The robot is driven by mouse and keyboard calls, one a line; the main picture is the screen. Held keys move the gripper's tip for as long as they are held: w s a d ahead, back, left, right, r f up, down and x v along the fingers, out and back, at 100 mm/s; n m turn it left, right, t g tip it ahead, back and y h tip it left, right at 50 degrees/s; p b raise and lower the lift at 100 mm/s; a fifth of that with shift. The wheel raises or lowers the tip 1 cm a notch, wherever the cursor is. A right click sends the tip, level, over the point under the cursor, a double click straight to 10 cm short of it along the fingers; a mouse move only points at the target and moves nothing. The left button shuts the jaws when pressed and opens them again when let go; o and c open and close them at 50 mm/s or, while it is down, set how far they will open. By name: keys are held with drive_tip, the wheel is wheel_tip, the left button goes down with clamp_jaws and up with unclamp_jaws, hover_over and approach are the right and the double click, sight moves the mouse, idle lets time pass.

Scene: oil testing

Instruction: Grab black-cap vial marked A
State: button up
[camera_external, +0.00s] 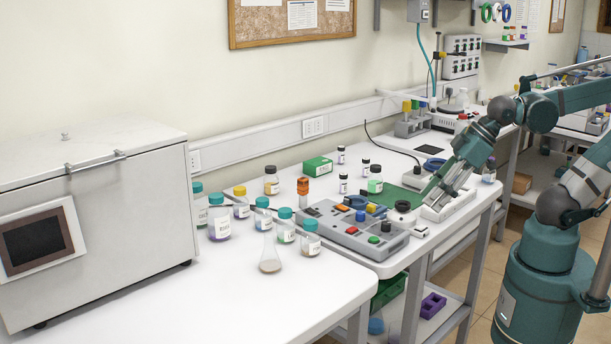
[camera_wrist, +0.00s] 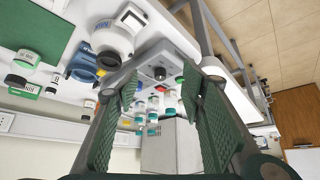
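Several small white-labelled vials with black caps stand on the bench in the external view: one at the back (camera_external: 341,157), one right of it (camera_external: 366,168) and one nearer the front (camera_external: 343,185). Their letters are too small to read, so I cannot tell which is A.
A grey button panel (camera_external: 352,240) lies in front of the vials. A green box (camera_external: 317,168), a green-capped bottle (camera_external: 375,181) and a green mat (camera_external: 393,197) are close by. Several teal-capped bottles and a flask (camera_external: 270,262) stand left.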

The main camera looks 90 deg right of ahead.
drive_tip(key=shift+c, duration=0.9)
drive_tip(key=shift+r, duration=0.1)
drive_tip(key=w+d+r+m+h+p, duration=0.15)
drive_tip(key=w+d+r+p, duration=0.4)
drive_tip(key=w+d, duration=0.65)
drive_tip(key=m+g+h+p, duration=0.2)
drive_tip(key=m+p, duration=0.3)
drive_tip(key=p, duration=0.6)
hover_over(344, 147)
drive_tip(key=s+a, duration=0.2)
wheel_tip(344, 147, down, 9)
drive_tip(key=shift+s+d+f, duration=0.15)
drive_tip(key=shift+d, duration=0.2)
